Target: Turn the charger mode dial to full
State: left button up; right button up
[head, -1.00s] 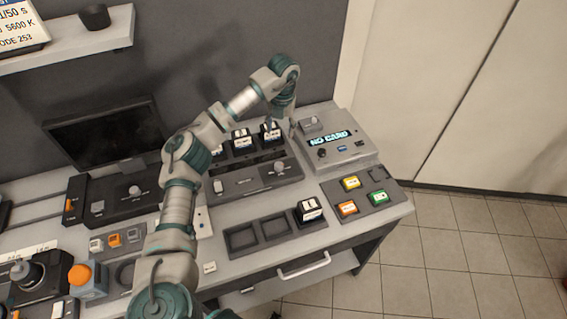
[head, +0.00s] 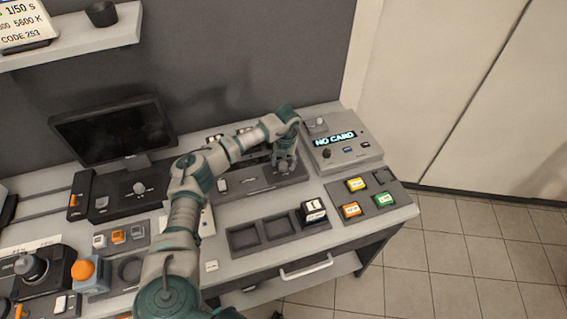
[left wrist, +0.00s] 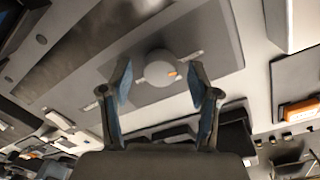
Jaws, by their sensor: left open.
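The charger (head: 242,186) is a dark grey box on the desk, with a white switch on its front face. In the left wrist view its mode dial (left wrist: 157,63) is a round light-grey knob on a grey panel, with an orange mark towards the picture's right. My left gripper (left wrist: 159,72) is open, pointing at the dial, with one finger towards each side of it. I cannot tell whether the fingers touch it. In the head view my left gripper (head: 284,163) is over the charger's right end and hides the dial. My right gripper is not in view.
The card reader box (head: 341,141) showing "NO CARD" stands close right of my left gripper. A pad with coloured buttons (head: 373,206) is in front of it. A battery (head: 313,211) sits in a tray of slots (head: 245,238). A monitor (head: 113,133) stands at the left.

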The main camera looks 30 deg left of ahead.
pick_arm(q)
jog(key=shift+f, duration=0.35)
jog(key=c, duration=1.2)
jog(key=shift+o, duration=0.2)
